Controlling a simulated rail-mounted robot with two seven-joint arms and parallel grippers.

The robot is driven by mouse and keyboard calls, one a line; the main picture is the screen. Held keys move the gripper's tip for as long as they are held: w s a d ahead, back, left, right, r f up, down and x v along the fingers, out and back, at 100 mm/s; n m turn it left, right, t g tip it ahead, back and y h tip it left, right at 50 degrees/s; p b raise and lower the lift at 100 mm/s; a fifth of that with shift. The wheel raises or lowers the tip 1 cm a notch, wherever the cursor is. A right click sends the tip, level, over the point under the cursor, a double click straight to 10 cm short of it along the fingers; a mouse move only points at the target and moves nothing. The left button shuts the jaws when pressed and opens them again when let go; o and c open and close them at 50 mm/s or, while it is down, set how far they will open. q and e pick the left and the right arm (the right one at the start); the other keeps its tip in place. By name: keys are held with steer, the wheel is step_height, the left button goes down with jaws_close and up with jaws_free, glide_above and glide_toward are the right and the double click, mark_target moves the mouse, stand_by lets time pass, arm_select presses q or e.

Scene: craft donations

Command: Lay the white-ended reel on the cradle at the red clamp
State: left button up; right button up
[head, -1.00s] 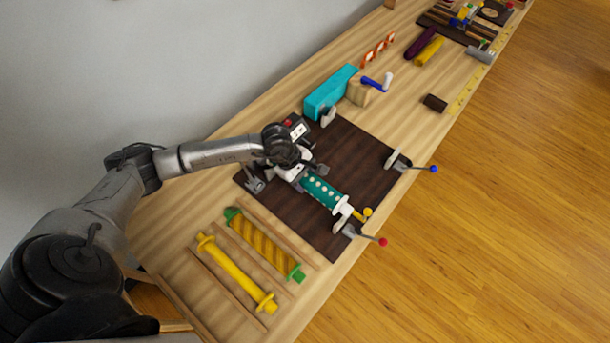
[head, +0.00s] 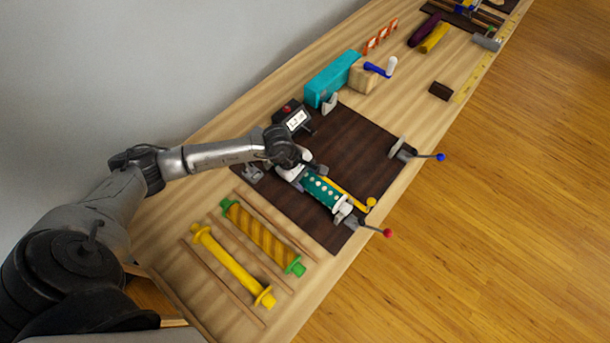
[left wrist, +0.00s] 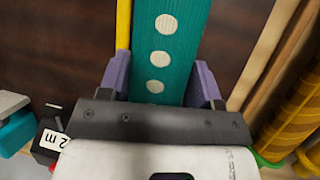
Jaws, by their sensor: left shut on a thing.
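The white-ended reel is a teal bar with white dots (head: 321,190), lying lengthwise over the dark board (head: 345,140). My left gripper (head: 310,175) is shut around it near its upper-left end. In the left wrist view, purple fingers (left wrist: 160,88) straddle the dotted teal reel (left wrist: 163,50). Its white lower-right end (head: 342,210) is close to the grey bracket by the red-knobbed clamp (head: 388,232); I cannot tell whether it touches. A grey cradle bracket (head: 253,174) stands at the board's left edge. The right gripper is not visible.
A yellow rod with a round knob (head: 370,202) runs beside the reel. A blue-knobbed clamp (head: 440,157) stands farther right. A yellow reel (head: 232,265) and a striped, green-ended reel (head: 262,238) lie between wooden strips. A teal block (head: 331,79) stands behind the board.

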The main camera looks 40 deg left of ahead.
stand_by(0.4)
arm_select(q)
steer(key=o, duration=1.2)
steer(key=shift+c, duration=0.2)
steer(key=v, duration=1.4)
